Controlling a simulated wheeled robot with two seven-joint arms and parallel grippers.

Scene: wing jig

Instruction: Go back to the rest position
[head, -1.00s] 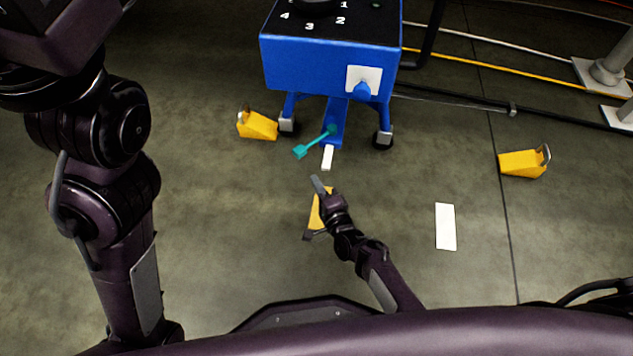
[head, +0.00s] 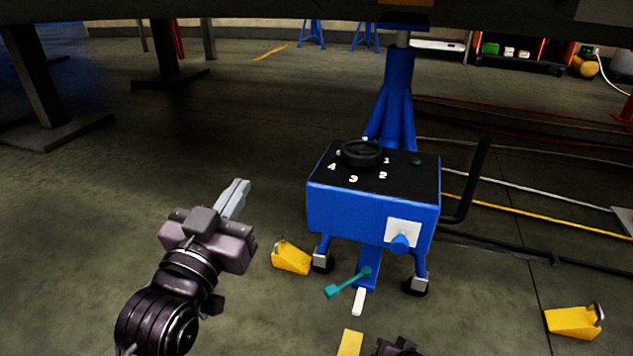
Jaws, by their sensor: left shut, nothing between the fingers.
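My left gripper (head: 236,199) shows in the head view, left of the blue jack box. Its two pale fingers are together with nothing between them, and they point up and away over bare floor. My right arm shows only as a small dark part at the bottom edge, right of a yellow piece; its gripper fingers are not visible. The blue jack (head: 371,213) stands on the floor with a black knob (head: 361,153) and white numbers on its top. A teal lever (head: 347,284) sticks out low at its front.
Yellow chocks lie on the floor left (head: 291,257) and right (head: 573,322) of the jack. A black crank handle (head: 473,184) stands off the jack's right side. Cables run across the floor at right. Dark stands rise at the far left.

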